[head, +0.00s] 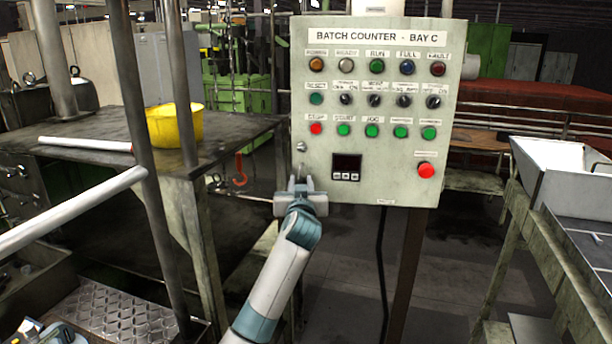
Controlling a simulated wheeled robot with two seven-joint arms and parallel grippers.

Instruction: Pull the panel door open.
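The panel door (375,100) is the pale, worn front of a box labelled "BATCH COUNTER - BAY C". It carries rows of lamps, switches and buttons, a small black display and a red button at lower right. It looks closed. A small round metal fitting (301,147) sits near its left edge, below the red button there. My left gripper (300,184) is at the door's lower left edge, just below that fitting. The gripper hides what is between its fingers, so I cannot tell its opening or whether it touches the door.
A dark steel bench (70,185) with a yellow bucket (174,126) stands at left, behind metal posts. A red hook (240,170) hangs between bench and panel. A brown post (405,270) stands below the panel. A white tray (562,175) on a stand is at right.

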